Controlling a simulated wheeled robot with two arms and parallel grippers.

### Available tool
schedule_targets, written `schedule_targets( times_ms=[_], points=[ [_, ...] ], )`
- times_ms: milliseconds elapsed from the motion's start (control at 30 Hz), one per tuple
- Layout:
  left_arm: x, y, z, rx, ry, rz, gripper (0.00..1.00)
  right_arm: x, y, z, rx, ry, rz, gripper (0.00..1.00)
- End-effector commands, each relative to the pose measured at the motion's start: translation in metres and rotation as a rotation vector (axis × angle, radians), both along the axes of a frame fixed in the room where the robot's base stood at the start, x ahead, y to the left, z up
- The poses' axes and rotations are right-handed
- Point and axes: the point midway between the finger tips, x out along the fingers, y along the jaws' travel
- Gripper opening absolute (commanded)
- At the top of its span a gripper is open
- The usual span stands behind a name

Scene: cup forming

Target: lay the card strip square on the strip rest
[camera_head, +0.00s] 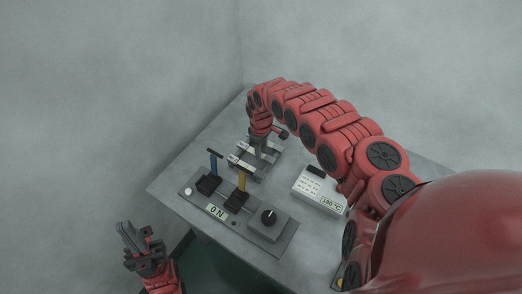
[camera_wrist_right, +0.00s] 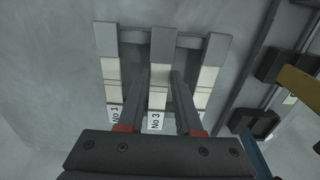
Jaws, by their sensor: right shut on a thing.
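A grey rack with three parallel bars (camera_wrist_right: 108,42) fills the upper middle of the right wrist view; it looks like the strip rest. Cream strips labelled No 1 (camera_wrist_right: 112,92) and No 3 (camera_wrist_right: 156,100) lie along its bars, with another at the right partly hidden by a finger. My right gripper (camera_wrist_right: 161,75) is shut on the middle strip, No 3, which looks roughly in line with its bar. I cannot tell whether it touches the bar. In the head view the rack (camera_head: 244,163) is partly hidden by the right gripper. My left gripper (camera_head: 138,232) is open and empty, off the table's near-left edge.
A control panel (camera_head: 262,250) with a dial (camera_head: 268,217), an ON label (camera_head: 216,211) and blue and yellow levers stands in front of the rack. A white box (camera_head: 318,192) reading 180 °C stands to the right. The table's left corner is clear.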

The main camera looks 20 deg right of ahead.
Motion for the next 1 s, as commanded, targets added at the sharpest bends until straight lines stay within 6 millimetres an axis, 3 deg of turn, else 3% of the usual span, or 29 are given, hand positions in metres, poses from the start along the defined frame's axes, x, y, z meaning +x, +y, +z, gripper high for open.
schedule_targets(
  times_ms=[1000],
  points=[
    [0.0000, 0.0000, -0.0060, 0.000, 0.000, 0.000, 0.00, 0.0001, 0.0001, -0.0079, 0.000, 0.000, 0.000, 0.00]
  ],
)
